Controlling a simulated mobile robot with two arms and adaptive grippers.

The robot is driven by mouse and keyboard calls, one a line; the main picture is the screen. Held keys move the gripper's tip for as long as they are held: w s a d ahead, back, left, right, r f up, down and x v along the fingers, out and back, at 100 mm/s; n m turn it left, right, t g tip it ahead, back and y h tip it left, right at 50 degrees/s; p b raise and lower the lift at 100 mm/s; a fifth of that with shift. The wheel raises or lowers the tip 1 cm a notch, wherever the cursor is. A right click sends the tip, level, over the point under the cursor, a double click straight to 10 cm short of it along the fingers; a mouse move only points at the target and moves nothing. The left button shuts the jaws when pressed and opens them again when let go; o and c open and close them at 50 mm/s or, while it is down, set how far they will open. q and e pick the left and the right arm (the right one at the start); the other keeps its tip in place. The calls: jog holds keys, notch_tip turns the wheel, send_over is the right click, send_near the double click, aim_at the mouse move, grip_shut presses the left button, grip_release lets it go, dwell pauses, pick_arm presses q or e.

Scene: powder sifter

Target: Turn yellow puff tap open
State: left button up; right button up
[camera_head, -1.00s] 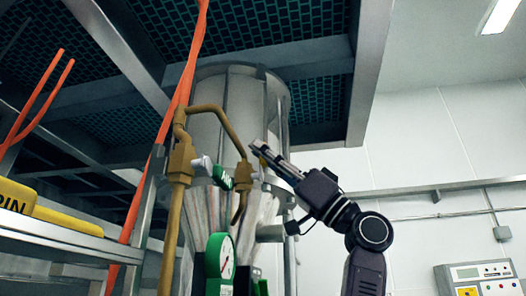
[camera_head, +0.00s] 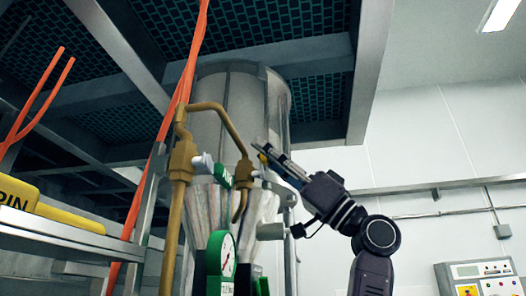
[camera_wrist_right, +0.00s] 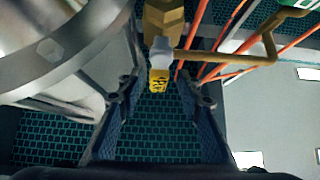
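The yellow puff tap (camera_wrist_right: 159,81) has dark lettering and hangs from a pale stem on a brass valve body (camera_wrist_right: 163,22) in the right wrist view. In the head view only a small yellow bit of the tap (camera_head: 264,158) shows by my fingertips. My right gripper (camera_head: 262,151) reaches in from the right beside the brass pipe. In the wrist view its fingers (camera_wrist_right: 161,96) are spread, with the tap between their far ends. I cannot tell whether either finger touches it. My left gripper is not in view.
A green tap (camera_head: 223,176) sits on the left brass valve, close by. A bent brass pipe (camera_head: 215,107) runs before the metal sifter vessel (camera_head: 232,95). A green-rimmed gauge (camera_head: 227,254) is below. Orange tubes (camera_head: 140,205) hang left. Free room lies to the right.

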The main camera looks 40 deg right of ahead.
jog(key=v, duration=1)
jog(key=shift+s+d+f, duration=0.15)
jog(key=shift+d+f, duration=0.1)
